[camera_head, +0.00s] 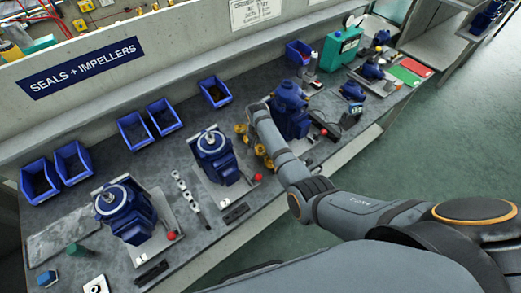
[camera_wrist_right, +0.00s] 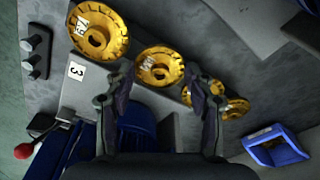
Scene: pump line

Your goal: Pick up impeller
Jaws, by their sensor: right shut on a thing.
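Several golden-yellow impellers lie on the bench by my right arm, partly hidden by it in the head view, where one shows at the arm's left edge (camera_head: 240,129). In the right wrist view, one impeller (camera_wrist_right: 158,66) with a white label sits between the fingertips of my right gripper (camera_wrist_right: 158,78), which is shut on it. A larger labelled impeller (camera_wrist_right: 97,32) lies to the left. Further impellers (camera_wrist_right: 235,108) lie to the right, partly behind the right finger. In the head view the right fingertips are hidden behind the arm. My left gripper is not in view.
Blue pump housings (camera_head: 215,157) stand on plates along the bench, one (camera_head: 290,108) close beside my right arm. Blue bins (camera_head: 164,116) line the back. In the right wrist view, a red-knobbed lever (camera_wrist_right: 24,151) and a blue bin (camera_wrist_right: 275,150) are near.

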